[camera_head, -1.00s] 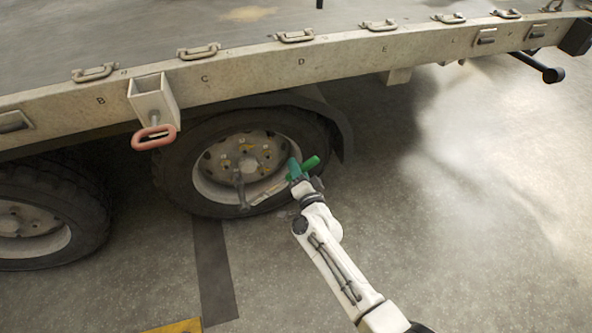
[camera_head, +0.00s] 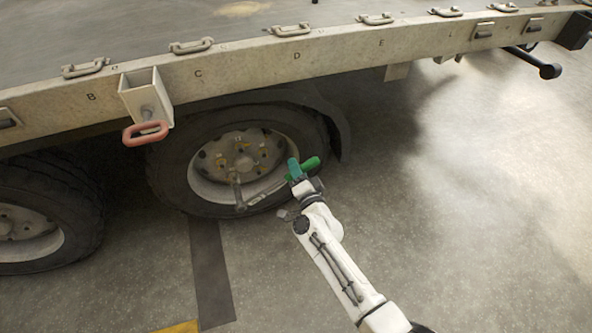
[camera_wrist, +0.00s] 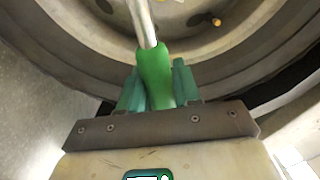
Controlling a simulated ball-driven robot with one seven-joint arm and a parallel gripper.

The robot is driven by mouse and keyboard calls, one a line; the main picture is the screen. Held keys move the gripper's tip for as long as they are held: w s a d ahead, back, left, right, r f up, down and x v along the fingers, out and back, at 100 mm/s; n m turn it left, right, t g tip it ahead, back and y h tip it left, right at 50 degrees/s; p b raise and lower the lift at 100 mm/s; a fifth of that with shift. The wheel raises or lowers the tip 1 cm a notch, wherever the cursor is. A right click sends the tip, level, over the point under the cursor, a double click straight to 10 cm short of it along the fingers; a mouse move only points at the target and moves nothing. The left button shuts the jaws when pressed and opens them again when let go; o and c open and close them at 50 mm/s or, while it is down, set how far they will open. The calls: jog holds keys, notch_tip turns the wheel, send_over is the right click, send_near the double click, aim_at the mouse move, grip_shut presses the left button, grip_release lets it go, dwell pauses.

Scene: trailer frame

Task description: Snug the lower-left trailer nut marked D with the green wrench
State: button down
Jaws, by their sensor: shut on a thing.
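The green wrench has a green handle (camera_head: 310,164) and a thin metal shaft (camera_head: 262,196) that runs down-left across the wheel's lower rim. A dark upright piece (camera_head: 238,192) runs from the shaft's far end up to the lower left of the hub (camera_head: 241,157). I cannot tell whether it is seated on a nut. The mark D on the nut is too small to read. My gripper (camera_head: 295,170) is shut on the handle. In the wrist view the handle (camera_wrist: 154,72) sits between my teal fingers, with the shaft (camera_wrist: 143,20) pointing up and its end out of frame.
The trailer's side rail (camera_head: 330,72), lettered B to E, runs above the wheel. A red ring handle (camera_head: 145,133) on a bracket sticks out at upper left. A second tyre (camera_head: 75,215) stands at left. The floor (camera_head: 470,240) at right is clear.

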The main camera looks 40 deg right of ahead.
jog(key=shift+s+d+f+m+b, duration=0.15)
jog(key=shift+f+m+b, duration=0.1)
jog(key=shift+f+b, duration=0.25)
jog(key=shift+w+d+f+m+b, duration=0.15)
jog(key=shift+f+m+b, duration=0.1)
jog(key=shift+f+b, duration=0.25)
jog(key=shift+s+r, duration=0.1)
jog(key=shift+s, duration=0.05)
jog(key=shift+s+d+f+m, duration=0.1)
jog(key=shift+d+f+m, duration=0.15)
jog(key=shift+f, duration=0.25)
jog(key=shift+s+d+f+m, duration=0.15)
jog(key=shift+f+m, duration=0.2)
jog(key=shift+f, duration=0.2)
jog(key=shift+w+d+f+m, duration=0.1)
jog(key=shift+d+f+m, duration=0.15)
jog(key=shift+f, duration=0.25)
jog(key=shift+a, duration=0.1)
